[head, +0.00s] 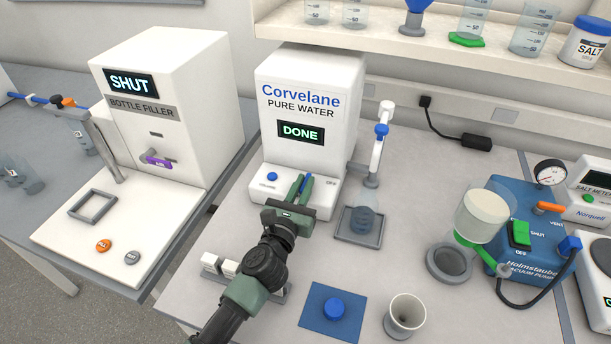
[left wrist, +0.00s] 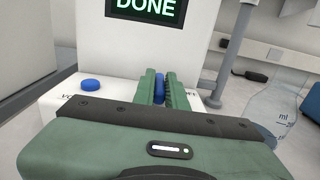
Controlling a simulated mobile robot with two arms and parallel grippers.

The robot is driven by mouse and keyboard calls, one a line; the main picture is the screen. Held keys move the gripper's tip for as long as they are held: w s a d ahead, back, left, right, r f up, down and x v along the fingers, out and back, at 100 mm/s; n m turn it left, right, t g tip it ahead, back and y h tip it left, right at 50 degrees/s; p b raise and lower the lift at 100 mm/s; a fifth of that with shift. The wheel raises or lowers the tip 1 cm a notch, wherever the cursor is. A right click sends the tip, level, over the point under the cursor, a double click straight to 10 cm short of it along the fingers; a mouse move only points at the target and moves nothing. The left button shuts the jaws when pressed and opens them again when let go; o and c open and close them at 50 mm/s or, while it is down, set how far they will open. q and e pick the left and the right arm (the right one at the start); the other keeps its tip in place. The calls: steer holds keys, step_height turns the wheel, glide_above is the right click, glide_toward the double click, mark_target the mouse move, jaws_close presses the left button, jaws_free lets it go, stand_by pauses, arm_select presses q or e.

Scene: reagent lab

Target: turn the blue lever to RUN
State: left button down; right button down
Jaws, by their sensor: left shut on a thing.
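The white Corvelane pure water machine (head: 310,125) stands mid-bench, and its display reads DONE. The blue lever (head: 304,186) is on its low front ledge, and "OFF" is printed to the right of it. My left gripper (head: 300,186) reaches the ledge from the front and is shut on the blue lever. In the left wrist view the blue lever (left wrist: 159,88) shows as a narrow strip between the green fingers (left wrist: 158,86). The fingers hide most of the lever and its surroundings; I cannot read a RUN mark. My right gripper is not in view.
A blue button (head: 272,176) is left of the lever on the same ledge. The bottle filler (head: 160,120) stands left, the blue vacuum pump (head: 525,230) right.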

mark_target(301, 191)
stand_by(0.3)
arm_select(q)
steer(key=c, duration=1.4)
jaws_free()
steer(key=shift+c, duration=0.2)
steer(key=v, duration=0.7)
steer(key=shift+s+a+b, duration=0.15)
steer(key=shift+s+b, duration=0.2)
steer(key=shift+r, duration=0.15)
